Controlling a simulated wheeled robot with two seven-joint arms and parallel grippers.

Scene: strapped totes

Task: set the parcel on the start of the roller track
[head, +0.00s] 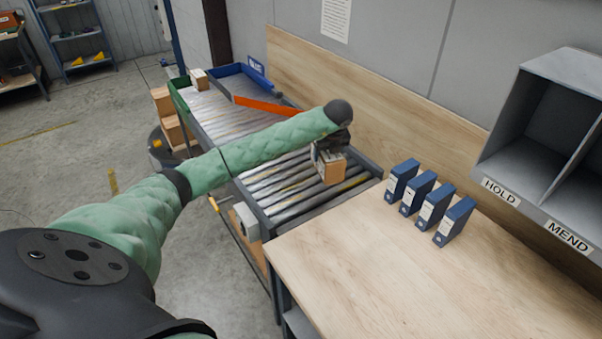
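The parcel (333,171) is a small brown cardboard box over the near right end of the roller track (284,210). My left gripper (328,149) reaches down from above with its dark fingers around the top of the parcel, and appears shut on it. The gripper hides the parcel's upper part. I cannot tell whether the parcel's underside touches the rollers or is slightly above them. My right gripper is not in view.
A wooden bench (390,270) with several blue binders (420,193) adjoins the track's near end. Grey cubbies marked HOLD and MEND (540,120) stand right. An orange bar (266,105) lies across the track farther along. Another carton (199,80) sits at its far end.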

